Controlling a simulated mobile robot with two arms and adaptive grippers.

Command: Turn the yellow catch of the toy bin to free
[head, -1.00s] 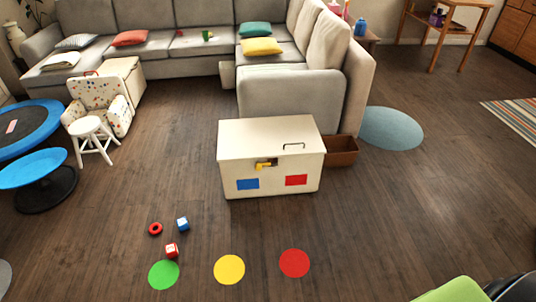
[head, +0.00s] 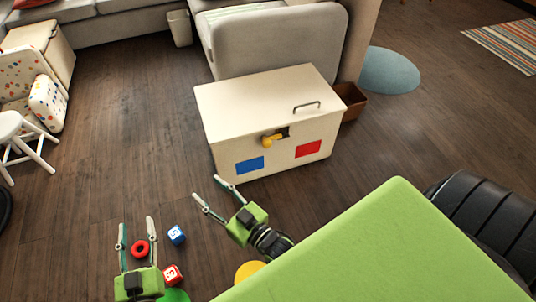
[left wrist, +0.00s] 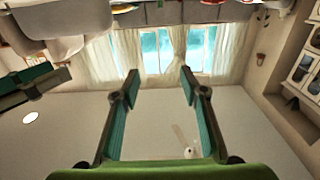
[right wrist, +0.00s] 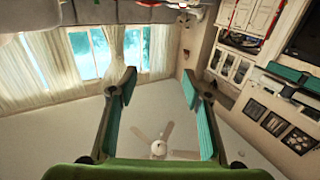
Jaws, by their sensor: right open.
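The toy bin (head: 236,137) is a cream chest with its lid shut, in the middle of the head view. Its yellow catch (head: 269,141) sits at the top of the front face, beside a dark fitting, with its yellow end pointing left. My right gripper (head: 206,187) is open and empty, in front of the bin and apart from the catch. My left gripper (head: 136,222) is open and empty, further left and nearer. The left wrist view shows its fingers apart (left wrist: 160,85); the right wrist view shows the right fingers apart (right wrist: 156,85). Neither wrist view shows the bin.
A red ring (head: 140,249), a blue-and-white block (head: 176,235) and a red block (head: 172,274) lie near my left gripper. A brown box (head: 352,101) stands right of the bin, and a sofa (head: 275,45) behind it. Floor left of the bin is clear.

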